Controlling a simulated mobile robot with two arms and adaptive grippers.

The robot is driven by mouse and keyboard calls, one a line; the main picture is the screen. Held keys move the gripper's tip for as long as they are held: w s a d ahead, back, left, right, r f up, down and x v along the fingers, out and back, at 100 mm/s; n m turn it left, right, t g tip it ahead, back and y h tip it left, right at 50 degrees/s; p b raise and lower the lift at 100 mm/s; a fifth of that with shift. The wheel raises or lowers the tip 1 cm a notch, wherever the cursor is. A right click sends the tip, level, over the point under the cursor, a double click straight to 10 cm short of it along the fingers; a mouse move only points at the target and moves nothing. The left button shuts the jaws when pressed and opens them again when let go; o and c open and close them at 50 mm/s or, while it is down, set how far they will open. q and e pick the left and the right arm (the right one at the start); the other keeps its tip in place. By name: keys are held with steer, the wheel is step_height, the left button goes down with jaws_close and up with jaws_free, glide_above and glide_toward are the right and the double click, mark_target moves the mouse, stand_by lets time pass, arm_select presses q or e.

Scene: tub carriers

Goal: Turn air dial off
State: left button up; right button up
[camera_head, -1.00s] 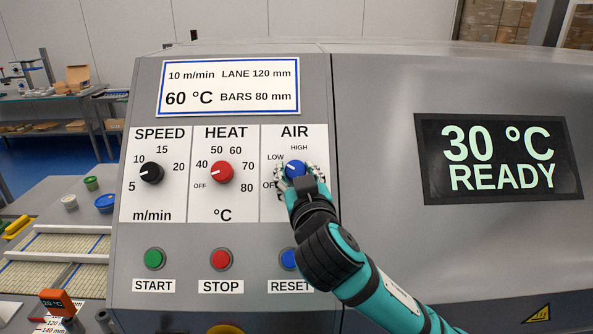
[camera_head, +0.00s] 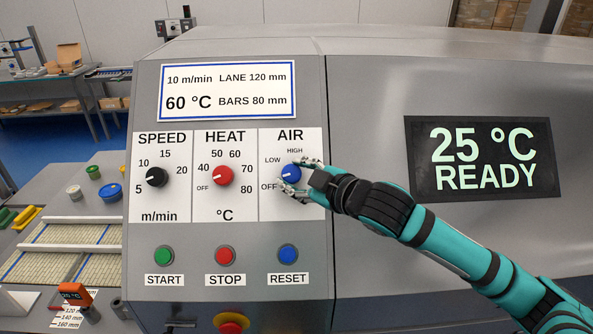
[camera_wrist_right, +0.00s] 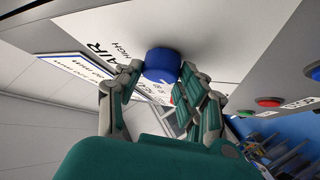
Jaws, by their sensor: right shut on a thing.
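The blue air dial (camera_head: 291,173) sits on the white AIR panel, with OFF, LOW and HIGH printed around its left and top. Its white mark points left, toward the side with LOW and OFF; the exact setting is hard to read. My right gripper (camera_head: 299,175) reaches in from the right and is shut on the dial, with fingers above and below it. In the right wrist view the blue dial (camera_wrist_right: 162,64) is between the fingertips (camera_wrist_right: 160,78). My left gripper is not in view.
The red HEAT dial (camera_head: 222,175) and black SPEED dial (camera_head: 156,177) are to the left. Green START (camera_head: 164,256), red STOP (camera_head: 225,256) and blue RESET (camera_head: 288,254) buttons are below. A dark display (camera_head: 484,158) reads 25 °C READY.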

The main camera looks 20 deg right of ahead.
steer(key=shift+r+n+g+y, duration=0.1)
steer(key=shift+n+g+y, duration=0.25)
steer(key=shift+n, duration=0.25)
steer(key=o, duration=1.1)
steer(key=shift+w, duration=0.1)
steer(key=shift+o, duration=0.2)
steer(key=v, duration=1.2)
steer(key=shift+a, duration=0.1)
